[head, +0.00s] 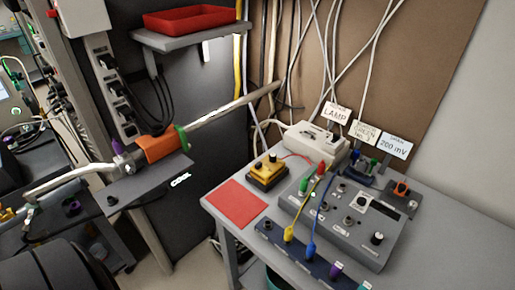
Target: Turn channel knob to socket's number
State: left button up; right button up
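A grey control box (325,230) sits on the grey table at the right, with several knobs and sockets on its top. A black knob (377,238) is at its near right corner, and another dark knob (363,200) is further back. I cannot read their markings or tell which is the channel knob. A sign behind the box (365,133) seems to read "GREEN NO. 3", but its small print is unclear. Red (321,167) and green (304,185) plugs stand at the box's back left. Neither of my grippers is in view.
Yellow (289,234) and blue (310,249) plugs with cables stand in a dark strip before the box. A yellow box (267,172), red mat (237,203), white unit (315,143), LAMP sign (336,114) and 200 mV sign (394,145) are nearby. A horizontal pipe (225,112) crosses left.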

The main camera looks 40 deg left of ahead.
aim_at(63, 94)
jog(key=u, duration=2.5)
